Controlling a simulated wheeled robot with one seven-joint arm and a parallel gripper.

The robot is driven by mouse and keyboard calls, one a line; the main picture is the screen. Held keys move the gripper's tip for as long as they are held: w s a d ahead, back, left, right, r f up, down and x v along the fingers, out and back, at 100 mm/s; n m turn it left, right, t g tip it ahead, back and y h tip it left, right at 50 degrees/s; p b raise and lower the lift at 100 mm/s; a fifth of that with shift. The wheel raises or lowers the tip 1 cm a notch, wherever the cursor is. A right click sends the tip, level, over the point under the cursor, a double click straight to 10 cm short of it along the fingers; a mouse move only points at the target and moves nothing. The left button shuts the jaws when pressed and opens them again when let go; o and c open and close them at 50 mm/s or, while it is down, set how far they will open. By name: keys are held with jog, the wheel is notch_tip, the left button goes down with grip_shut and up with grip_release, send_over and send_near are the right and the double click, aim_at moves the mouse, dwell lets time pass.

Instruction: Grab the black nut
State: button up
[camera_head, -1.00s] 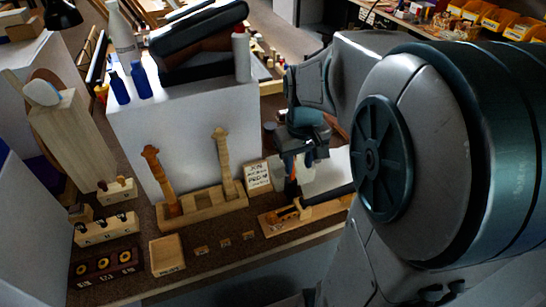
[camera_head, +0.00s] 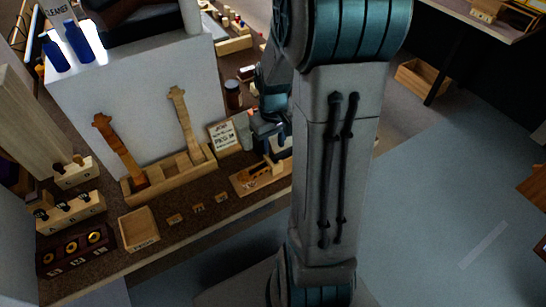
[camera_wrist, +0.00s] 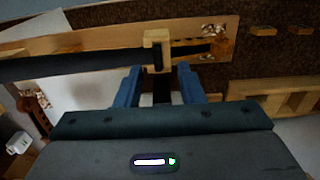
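A long black strip (camera_wrist: 70,65) runs to the block from the left. I see no object clearly gripped.
A wooden cradle (camera_head: 150,188) with two upright necks stands left of the board. Several small blocks (camera_head: 198,208), an open wooden box (camera_head: 139,230) and a small sign (camera_head: 222,135) are nearby. A large white block (camera_head: 150,105) rises behind.

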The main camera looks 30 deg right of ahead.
aim_at(274, 156)
jog(key=f, duration=0.5)
jog(key=shift+w+d, duration=0.15)
jog(key=shift+d, duration=0.05)
jog(key=shift+c, duration=0.3)
grip_shut()
